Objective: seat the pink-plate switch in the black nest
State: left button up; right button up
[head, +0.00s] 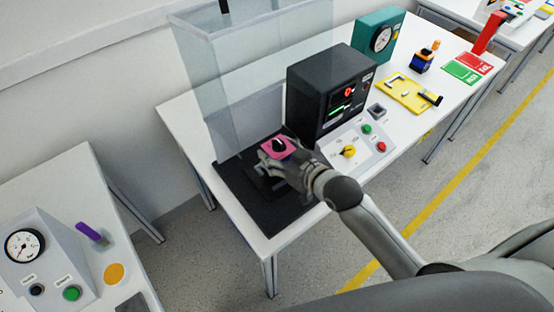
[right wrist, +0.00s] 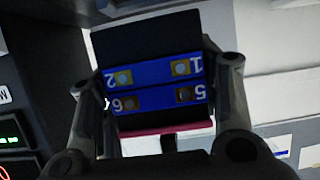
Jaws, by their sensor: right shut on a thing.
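The pink-plate switch (head: 268,151) has a pink square plate with a black knob on top. It is held above the black base (head: 232,180) at the left end of the table. My right gripper (head: 283,160) is shut on it. In the right wrist view the switch body (right wrist: 155,85) sits between the two fingers, with blue terminal strips marked 1, 2, 5 and 6 and the pink plate's edge below. The black nest is mostly hidden under the switch and gripper, and I cannot tell the gap between them. My left gripper is not in view.
A clear guard (head: 235,85) stands behind the base. A black display box (head: 325,95) and a grey control panel (head: 360,145) with coloured buttons stand to the right.

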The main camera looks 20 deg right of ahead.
jog(key=shift+w+a+f, duration=0.15)
jog(key=shift+f, duration=1.55)
jog(key=o, duration=1.1)
jog(key=shift+f, duration=0.1)
jog(key=shift+o, duration=0.2)
jog(key=b+v, duration=0.1)
jog(key=v, duration=1.1)
